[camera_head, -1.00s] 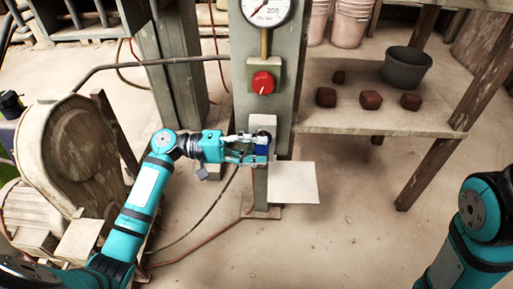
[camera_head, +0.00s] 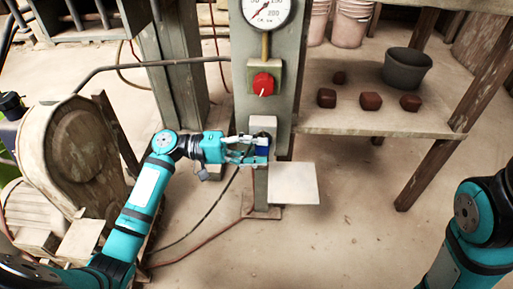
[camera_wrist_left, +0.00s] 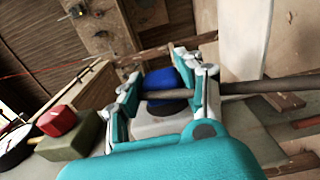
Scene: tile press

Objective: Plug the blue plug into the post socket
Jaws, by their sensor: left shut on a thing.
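The blue plug (camera_head: 262,150) is between the fingers of my left gripper (camera_head: 258,150), which is shut on it, at the front of the post (camera_head: 243,104). The socket, a pale grey box (camera_head: 263,124), is on the post just above the plug in the head view. In the left wrist view the blue plug (camera_wrist_left: 161,80) stands between the fingers (camera_wrist_left: 166,98), close to the pale box (camera_wrist_left: 152,124). A dark round part shows between them. I cannot tell whether the plug is in the socket. My right arm shows at the right edge; its gripper is out of view.
A red knob (camera_head: 263,84) and a gauge (camera_head: 267,12) are on the post above. A white plate (camera_head: 294,184) sticks out right of the post, below the gripper. A shelf (camera_head: 440,128) with dark red lumps stands at right. A dark cable (camera_head: 213,218) runs to the floor.

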